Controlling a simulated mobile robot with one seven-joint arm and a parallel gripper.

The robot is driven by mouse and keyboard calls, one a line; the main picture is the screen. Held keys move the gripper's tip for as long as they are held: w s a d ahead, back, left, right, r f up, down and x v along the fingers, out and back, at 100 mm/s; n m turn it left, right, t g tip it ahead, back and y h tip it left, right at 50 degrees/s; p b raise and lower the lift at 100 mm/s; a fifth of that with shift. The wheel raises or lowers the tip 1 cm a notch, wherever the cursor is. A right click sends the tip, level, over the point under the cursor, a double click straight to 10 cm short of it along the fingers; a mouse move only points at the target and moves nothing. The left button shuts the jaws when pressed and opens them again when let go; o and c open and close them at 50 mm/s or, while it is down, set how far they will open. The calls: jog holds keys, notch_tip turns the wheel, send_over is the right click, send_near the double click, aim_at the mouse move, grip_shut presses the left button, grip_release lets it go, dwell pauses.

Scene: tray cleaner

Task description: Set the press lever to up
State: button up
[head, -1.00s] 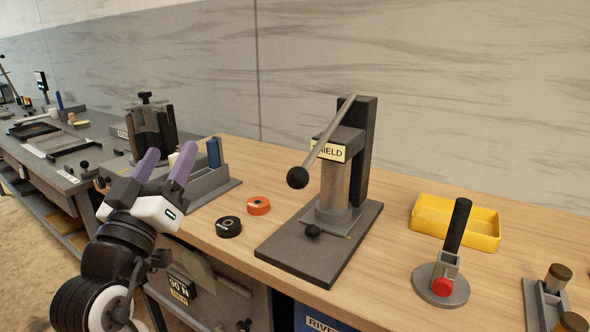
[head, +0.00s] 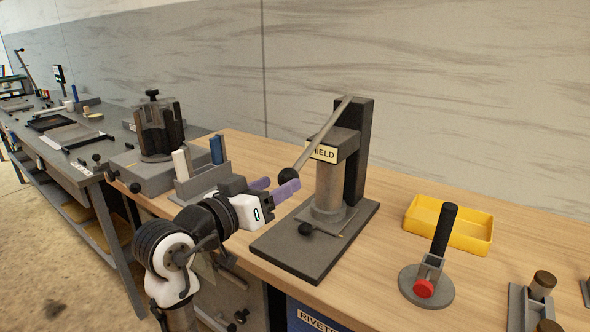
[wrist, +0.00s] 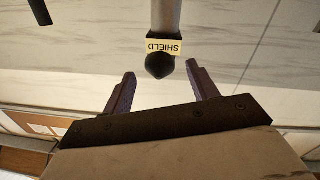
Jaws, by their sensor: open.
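The press (head: 330,185) stands on a dark base plate on the wooden bench, with a label reading SHIELD on its head. Its grey lever (head: 324,132) slopes down to the left from the top of the column and ends in a black ball knob (head: 288,175). My gripper (head: 275,188) is open, its purple fingers close to the knob in the head view. In the wrist view the knob (wrist: 159,65) appears between and just beyond the open fingertips (wrist: 161,72), with the SHIELD label behind it. Contact with the knob is not visible.
To the right are a yellow bin (head: 448,224) and a black-handled fixture with a red button (head: 430,262).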

jog(key=p+x, duration=0.1)
jog(key=x, duration=0.5)
jog(key=shift+w+d, duration=0.15)
jog(key=shift+w, duration=0.05)
grip_shut()
notch_tip(320, 180, up, 25)
jog(key=w+d+g+y+p, duration=0.1)
jog(key=g+y+p, duration=0.1)
jog(key=p, duration=1.2)
jog(key=shift+w, duration=0.15)
